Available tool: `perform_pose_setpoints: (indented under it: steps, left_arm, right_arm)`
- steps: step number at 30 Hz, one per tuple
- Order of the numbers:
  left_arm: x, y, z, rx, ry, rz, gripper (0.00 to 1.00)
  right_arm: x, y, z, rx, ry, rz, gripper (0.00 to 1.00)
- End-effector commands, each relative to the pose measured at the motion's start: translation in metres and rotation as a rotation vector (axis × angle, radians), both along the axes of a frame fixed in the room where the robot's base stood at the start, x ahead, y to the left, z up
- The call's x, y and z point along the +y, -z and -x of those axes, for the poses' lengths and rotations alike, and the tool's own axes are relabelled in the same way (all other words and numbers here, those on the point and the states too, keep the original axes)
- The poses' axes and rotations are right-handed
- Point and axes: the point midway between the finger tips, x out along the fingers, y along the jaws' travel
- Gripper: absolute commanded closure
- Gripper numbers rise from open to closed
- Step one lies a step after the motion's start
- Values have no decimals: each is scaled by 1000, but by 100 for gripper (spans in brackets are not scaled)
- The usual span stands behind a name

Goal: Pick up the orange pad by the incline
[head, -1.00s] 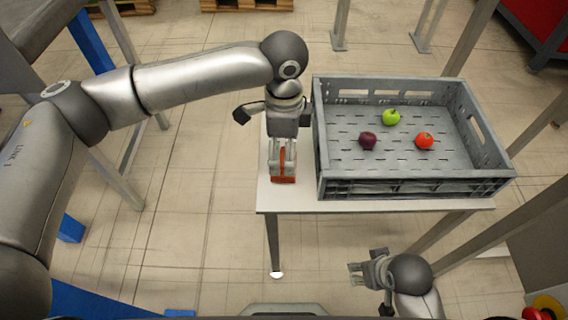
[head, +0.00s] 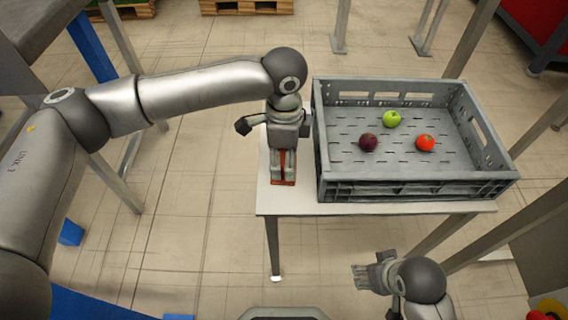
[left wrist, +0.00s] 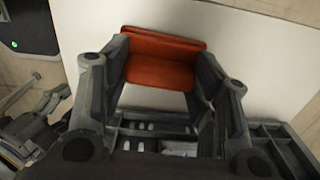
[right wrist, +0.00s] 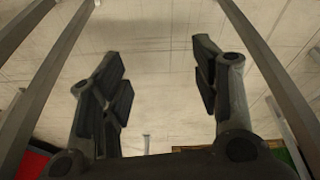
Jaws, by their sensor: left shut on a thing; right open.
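The orange pad (head: 283,183) is at the left end of the white table, left of the grey crate. My right gripper (head: 362,278) is open and empty, in front of the table. No incline can be made out.
The grey crate (head: 416,189) fills most of the white table (head: 290,205). It holds a green apple (head: 391,119), a dark purple fruit (head: 368,143) and a red fruit (head: 425,143). The crate's left wall is close beside my left gripper. Metal posts stand at the right.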

Motion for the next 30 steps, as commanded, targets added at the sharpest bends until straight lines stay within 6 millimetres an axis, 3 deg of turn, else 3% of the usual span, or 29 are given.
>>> perform_pose_setpoints:
  steps: [12,20,30]
  left_arm:
    - [0,-8,0,-1,0,1,67]
    - [-1,-39,3,-1,3,2,67]
    - [-1,-100,65,0,7,1,67]
  right_arm:
    - [0,1,-3,-8,0,-1,43]
    - [2,43,-8,27,-3,1,43]
    - [3,112,-4,63,-10,3,43]
